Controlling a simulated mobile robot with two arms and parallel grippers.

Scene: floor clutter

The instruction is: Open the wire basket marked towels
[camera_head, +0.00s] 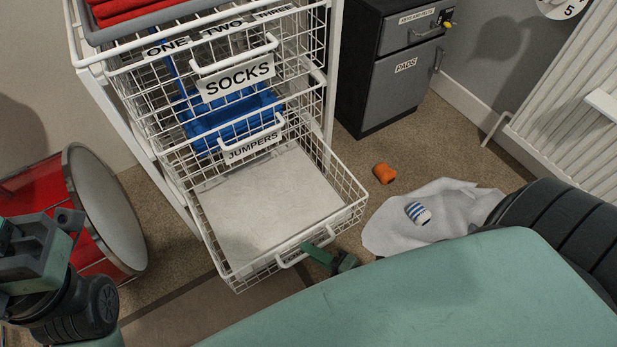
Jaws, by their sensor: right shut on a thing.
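A white wire drawer unit stands at the upper middle. Its bottom wire basket (352,207) is pulled well out towards me and shows a pale, bare floor inside. No towels label is readable; the front of this basket faces away from view. My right gripper (318,254) is shut on the white handle (290,261) at the basket's front. Most of my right arm lies behind my green body panel. My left gripper (40,245) is at the left edge, away from the unit, and its jaw opening is unclear.
Above are baskets marked jumpers (250,149) and socks (237,84); blue cloth (215,118) lies inside. A grey cabinet (400,85) stands behind right. An orange item (384,173), a grey cloth (390,226) and a striped roll (418,213) lie on the floor. A red drum (105,205) stands left.

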